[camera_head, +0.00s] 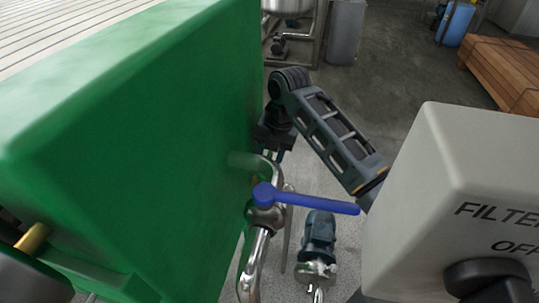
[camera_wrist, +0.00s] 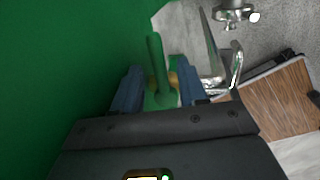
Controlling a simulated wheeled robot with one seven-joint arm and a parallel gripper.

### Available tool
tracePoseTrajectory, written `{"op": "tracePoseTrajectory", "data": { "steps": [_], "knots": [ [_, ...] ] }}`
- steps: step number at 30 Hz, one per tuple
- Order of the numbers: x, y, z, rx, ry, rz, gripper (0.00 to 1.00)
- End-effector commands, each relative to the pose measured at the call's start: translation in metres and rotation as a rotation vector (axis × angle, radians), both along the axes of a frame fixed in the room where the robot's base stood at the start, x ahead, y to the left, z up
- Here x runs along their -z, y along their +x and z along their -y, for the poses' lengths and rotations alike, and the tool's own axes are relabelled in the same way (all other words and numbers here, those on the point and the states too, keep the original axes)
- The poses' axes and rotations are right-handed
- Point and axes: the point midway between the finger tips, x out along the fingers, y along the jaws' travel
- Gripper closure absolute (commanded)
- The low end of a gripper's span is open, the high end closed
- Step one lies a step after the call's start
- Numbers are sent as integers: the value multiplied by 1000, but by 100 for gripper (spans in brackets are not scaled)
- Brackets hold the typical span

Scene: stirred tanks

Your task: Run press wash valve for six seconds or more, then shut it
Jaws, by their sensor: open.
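In the wrist view a green lever handle (camera_wrist: 155,55) stands upright between the two blue-grey fingers of my gripper (camera_wrist: 157,88). The fingers are open, one on each side of it; I cannot tell whether either touches it. A bit of brass shows behind the handle. No label shows which is the press wash valve.
A grey control box (camera_head: 430,190) marked FILTER and OFF, with a black knob (camera_head: 490,280), stands close at the right. A motor pump (camera_head: 318,235) is on the floor below the blue handle. Wooden planks (camera_head: 500,70) lie at the far right.

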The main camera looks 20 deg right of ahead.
Motion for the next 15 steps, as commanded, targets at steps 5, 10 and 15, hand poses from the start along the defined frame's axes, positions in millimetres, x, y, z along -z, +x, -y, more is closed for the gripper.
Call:
{"op": "tracePoseTrajectory", "data": {
  "steps": [5, 10, 15],
  "knots": [
    [0, 0, 0, 0, 0, 0, 58],
    [0, 0, 0, 0, 0, 0, 73],
    [0, 0, 0, 0, 0, 0, 90]
  ]
}}
